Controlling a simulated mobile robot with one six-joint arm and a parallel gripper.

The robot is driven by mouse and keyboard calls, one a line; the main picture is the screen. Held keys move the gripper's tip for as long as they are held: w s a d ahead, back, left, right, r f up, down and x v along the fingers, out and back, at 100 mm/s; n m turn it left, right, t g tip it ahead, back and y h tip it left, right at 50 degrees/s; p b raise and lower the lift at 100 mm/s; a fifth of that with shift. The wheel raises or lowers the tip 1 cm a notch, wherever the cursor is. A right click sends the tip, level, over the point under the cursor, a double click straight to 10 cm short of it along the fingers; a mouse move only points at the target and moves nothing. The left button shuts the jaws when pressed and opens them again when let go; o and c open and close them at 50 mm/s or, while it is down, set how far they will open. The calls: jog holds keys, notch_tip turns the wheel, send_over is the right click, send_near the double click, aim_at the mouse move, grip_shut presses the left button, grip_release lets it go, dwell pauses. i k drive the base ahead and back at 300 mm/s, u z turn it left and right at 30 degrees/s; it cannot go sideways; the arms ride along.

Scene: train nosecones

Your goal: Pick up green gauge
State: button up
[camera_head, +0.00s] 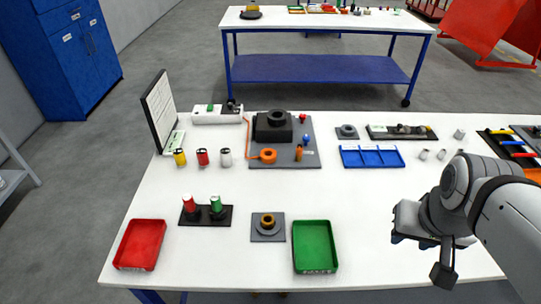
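A green gauge (216,204), a small cylinder with a pale band, stands upright in a black two-place stand (206,216) on the left of the white table. A red gauge (189,204) stands beside it in the same stand. My gripper (421,256) is over the right front of the table, far to the right of the green gauge. Its two fingers look spread apart, with nothing between them. The lower end of the green gauge is hidden in the stand.
A red tray (140,245) and a green tray (315,247) lie at the front, with a grey plate holding a ring (267,227) between them. Yellow (179,157), red (202,157) and white (225,157) cylinders stand behind the stand. The table around my gripper is clear.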

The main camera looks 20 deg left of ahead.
aim_at(215, 198)
jog(key=z, duration=0.2)
jog(key=k, duration=1.7)
jog(key=u, duration=1.2)
jog(key=i, duration=1.7)
jog(key=u, duration=0.05)
